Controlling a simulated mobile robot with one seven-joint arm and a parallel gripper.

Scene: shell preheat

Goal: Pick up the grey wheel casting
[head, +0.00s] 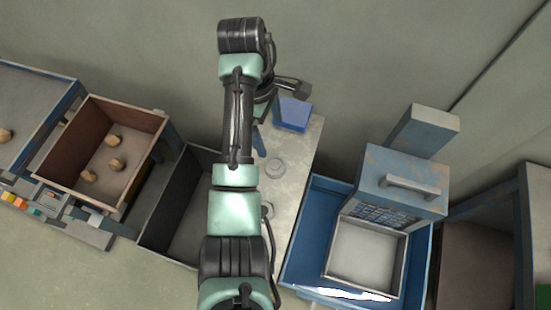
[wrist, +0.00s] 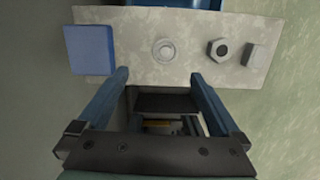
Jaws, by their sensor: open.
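The grey wheel casting (wrist: 164,51) is a small round piece with a raised ring. It lies on a pale worktop (wrist: 140,72), and in the head view it shows just right of my arm (head: 275,168). My gripper (wrist: 159,79) is open and empty. In the wrist view its two blue fingers are spread wide, and the casting appears beyond the tips, roughly centred between them. The tips look apart from it. In the head view my arm hides most of the gripper.
On the same worktop are a blue block (wrist: 88,50), a hex nut-like piece (wrist: 217,49) and a small grey block (wrist: 255,56). A blue tray (head: 300,262) with a machine (head: 400,180) stands right. A brown bin (head: 65,160) with round lumps stands left.

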